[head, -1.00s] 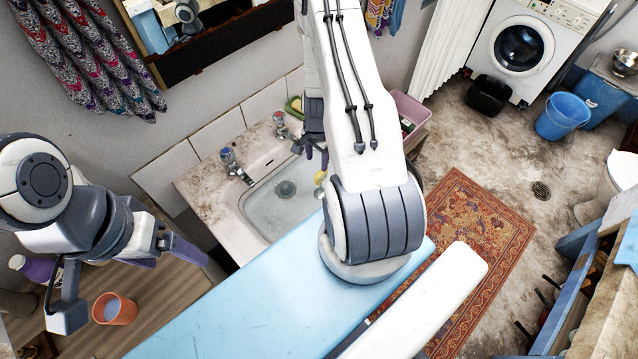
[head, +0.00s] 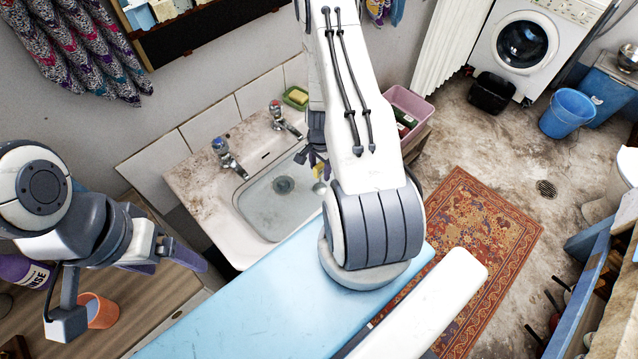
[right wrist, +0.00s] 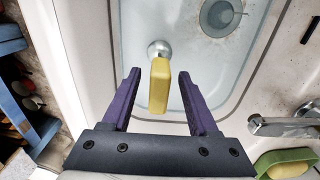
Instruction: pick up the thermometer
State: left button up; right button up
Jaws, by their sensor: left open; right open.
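The thermometer appears to be the yellow bar with a round metallic end (right wrist: 159,88) in the right wrist view. It stands out at the basin's near rim and lies between the spread purple fingers of my right gripper (right wrist: 159,76), with a visible gap on each side. In the head view the thermometer (head: 318,171) is small and partly covered by my right gripper (head: 316,156), which my own arm partly hides. My left gripper (head: 180,266) is open and empty at the left, away from the basin.
The stone washtrough (head: 190,178) has two taps (head: 228,158) and a drain (head: 284,184). Yellow soap in a green dish (head: 296,97) sits at its back corner. An orange cup (head: 100,311) and a purple bottle (head: 22,270) stand at lower left. A pink tub (head: 410,103) is right of the trough.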

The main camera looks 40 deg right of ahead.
jog(key=shift+f+b, duration=0.4)
jog(key=shift+f, duration=0.45)
jog(key=shift+r, duration=0.1)
grip_shut()
jog(key=shift+r, duration=0.15)
